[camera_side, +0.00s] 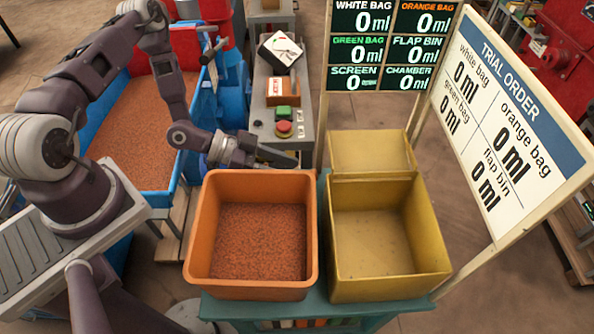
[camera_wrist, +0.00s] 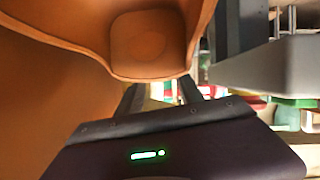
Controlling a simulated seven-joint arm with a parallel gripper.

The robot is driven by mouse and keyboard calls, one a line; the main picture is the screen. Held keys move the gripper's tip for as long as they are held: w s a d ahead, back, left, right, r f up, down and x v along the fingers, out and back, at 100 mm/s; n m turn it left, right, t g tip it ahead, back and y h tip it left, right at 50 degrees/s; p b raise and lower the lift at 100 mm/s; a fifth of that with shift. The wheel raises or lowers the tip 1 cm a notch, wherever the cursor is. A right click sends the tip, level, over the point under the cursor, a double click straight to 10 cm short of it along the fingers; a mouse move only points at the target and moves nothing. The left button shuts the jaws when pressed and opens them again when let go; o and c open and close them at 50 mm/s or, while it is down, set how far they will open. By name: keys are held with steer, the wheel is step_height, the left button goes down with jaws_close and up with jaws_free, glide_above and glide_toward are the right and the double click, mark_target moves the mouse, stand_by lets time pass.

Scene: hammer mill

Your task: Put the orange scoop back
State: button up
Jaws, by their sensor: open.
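The orange scoop does not show distinctly in the side view. In the wrist view, a hollow orange shape with a rounded, flat-based recess (camera_wrist: 148,38) fills the top, very near the camera. I cannot tell whether this is the scoop or part of the orange bin. My gripper (camera_side: 285,158) is behind the orange bin's far rim in the side view, low and pointing right. It is open, and its two fingers (camera_wrist: 160,93) show apart below the orange shape in the wrist view. No object is clearly held.
The orange bin (camera_side: 251,291) holds reddish grain and stands on a teal stand beside the empty-looking yellow bin (camera_side: 378,290). A blue-sided container (camera_side: 175,180) of grain is at the left. A grey control console (camera_side: 284,136) with green and red buttons stands behind. A trial board (camera_side: 500,130) is at the right.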

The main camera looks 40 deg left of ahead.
steer(key=v, duration=0.4)
steer(key=shift+s+a+r, duration=0.15)
steer(key=shift+a, duration=0.05)
